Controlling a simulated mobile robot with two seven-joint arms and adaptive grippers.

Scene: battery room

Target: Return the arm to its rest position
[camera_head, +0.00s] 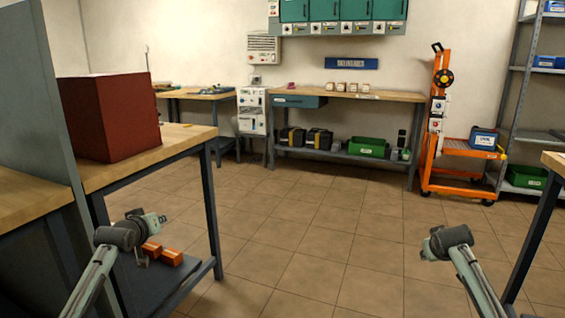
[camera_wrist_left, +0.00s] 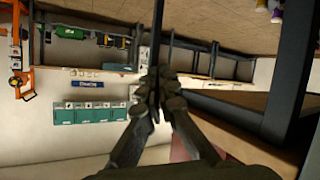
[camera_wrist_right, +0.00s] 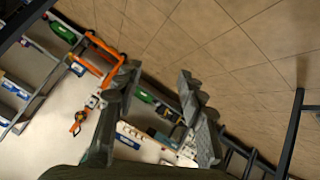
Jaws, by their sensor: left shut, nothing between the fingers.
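My left arm (camera_head: 98,270) comes in from the lower left of the head view, bent, beside the wooden bench at the left. My left gripper (camera_head: 142,260) shows small there, near the bench's lower shelf. In the left wrist view its fingers (camera_wrist_left: 155,84) are together with nothing between them. My right arm (camera_head: 470,268) is bent at the lower right of the head view, over open floor; its gripper is not clear there. In the right wrist view my right gripper (camera_wrist_right: 158,75) has its fingers wide apart and empty.
A dark red box (camera_head: 110,117) stands on the left bench (camera_head: 180,142). Orange blocks (camera_head: 172,258) lie on its lower shelf, close to the left arm. A dark bench leg (camera_head: 530,235) stands right of the right arm. The tiled floor (camera_head: 320,235) between the arms is clear.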

